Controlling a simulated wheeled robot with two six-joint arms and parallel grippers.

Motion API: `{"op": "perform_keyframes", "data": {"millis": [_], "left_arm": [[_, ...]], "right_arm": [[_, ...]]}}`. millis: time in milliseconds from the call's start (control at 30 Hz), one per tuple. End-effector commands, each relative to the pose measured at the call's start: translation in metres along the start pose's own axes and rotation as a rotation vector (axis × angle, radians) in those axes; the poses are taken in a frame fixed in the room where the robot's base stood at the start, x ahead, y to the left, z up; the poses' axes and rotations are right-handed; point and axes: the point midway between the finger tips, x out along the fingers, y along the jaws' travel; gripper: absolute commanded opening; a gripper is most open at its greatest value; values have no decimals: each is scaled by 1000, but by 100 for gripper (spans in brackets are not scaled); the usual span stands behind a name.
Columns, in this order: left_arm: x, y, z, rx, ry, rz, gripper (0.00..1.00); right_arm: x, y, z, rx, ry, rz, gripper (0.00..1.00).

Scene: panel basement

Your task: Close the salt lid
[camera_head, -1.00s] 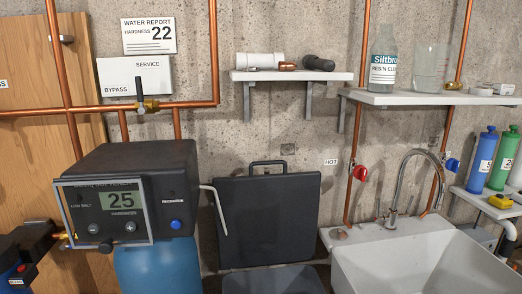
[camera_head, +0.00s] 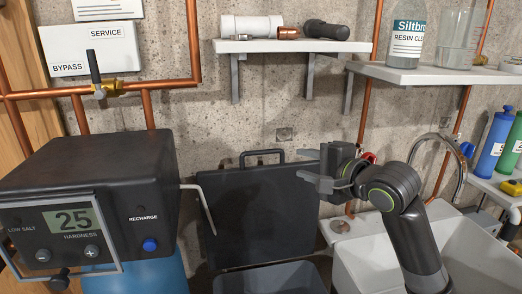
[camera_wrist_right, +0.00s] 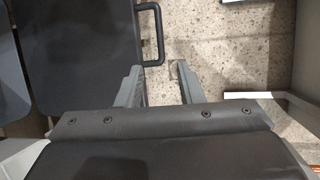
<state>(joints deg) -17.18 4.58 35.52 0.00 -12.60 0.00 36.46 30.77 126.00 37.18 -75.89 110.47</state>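The salt lid (camera_head: 262,215) is a dark flat panel with a black handle (camera_head: 262,154) on its top edge. It stands raised, leaning near the concrete wall behind the grey salt bin (camera_head: 270,278), whose top is open. My right gripper (camera_head: 312,169) is open and empty, at the lid's upper right corner in the head view; whether it touches the lid cannot be told. My left gripper is not in view.
The softener head (camera_head: 90,190) with its display stands left of the lid, and a thin pale rod (camera_head: 199,203) projects beside it. The white sink (camera_head: 375,260) is at the right, below my right arm. A shelf (camera_head: 292,47) with pipe pieces hangs above the lid.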

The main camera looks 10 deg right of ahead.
Motion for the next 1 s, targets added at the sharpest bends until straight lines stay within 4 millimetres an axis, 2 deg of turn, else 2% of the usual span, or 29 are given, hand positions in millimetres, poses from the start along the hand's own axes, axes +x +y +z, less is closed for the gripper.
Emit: {"op": "perform_keyframes", "data": {"millis": [167,700,1000], "left_arm": [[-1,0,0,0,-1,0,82],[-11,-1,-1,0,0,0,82],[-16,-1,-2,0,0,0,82]], "right_arm": [[20,0,1,6,-3,0,34],[117,1,1,1,-1,4,34],[157,1,0,0,1,2,34]]}}
